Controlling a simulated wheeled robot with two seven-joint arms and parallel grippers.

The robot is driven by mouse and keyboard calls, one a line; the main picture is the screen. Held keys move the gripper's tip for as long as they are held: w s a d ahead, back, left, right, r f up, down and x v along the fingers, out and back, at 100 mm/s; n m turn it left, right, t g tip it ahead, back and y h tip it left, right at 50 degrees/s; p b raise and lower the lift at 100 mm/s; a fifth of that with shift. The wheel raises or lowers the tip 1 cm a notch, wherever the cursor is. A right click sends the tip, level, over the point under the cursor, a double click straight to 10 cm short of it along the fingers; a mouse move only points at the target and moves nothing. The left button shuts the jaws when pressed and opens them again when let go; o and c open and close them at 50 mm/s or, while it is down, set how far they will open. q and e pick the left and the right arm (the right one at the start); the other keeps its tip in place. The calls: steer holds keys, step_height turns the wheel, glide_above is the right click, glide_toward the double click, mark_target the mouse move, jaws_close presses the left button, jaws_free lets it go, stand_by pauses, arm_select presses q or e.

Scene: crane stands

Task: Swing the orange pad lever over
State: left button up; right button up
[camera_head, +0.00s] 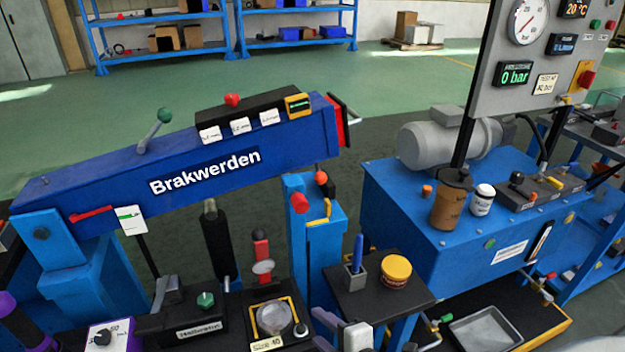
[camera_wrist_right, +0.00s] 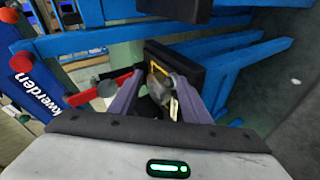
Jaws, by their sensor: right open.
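A red upright lever (camera_head: 261,248) with a grey oval pad stands at the lower middle of the head view; a red lever (camera_wrist_right: 85,97) with a round grey pad also shows in the wrist view, left of the fingers. Beside it in the head view lies a black pad with an orange-yellow frame (camera_head: 291,301) and a grey disc. I cannot tell for sure which part is the orange pad lever. My right gripper (camera_head: 341,323) is open, to the right of the framed pad. In the wrist view its fingers (camera_wrist_right: 156,92) stand apart, with part of the framed pad between or beyond them.
A blue beam (camera_head: 205,172) marked Brakwerden spans the left. A dark stand with a pen holder (camera_head: 356,279) and yellow-lidded tub (camera_head: 396,271) is close to my right gripper. A blue bench (camera_head: 420,235) carries a motor, brown cup and white jar.

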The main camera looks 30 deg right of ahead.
steer(key=w+d+r+n+t+h, duration=0.2)
steer(key=w+d+r+n+t, duration=0.1)
steer(key=w+d+r+n, duration=0.7)
steer(key=n+t+h, duration=0.2)
steer(key=n+t, duration=0.1)
steer(key=n, duration=0.7)
glide_toward(323, 182)
steer(key=x, duration=1.1)
steer(key=shift+w, duration=0.3)
jaws_close()
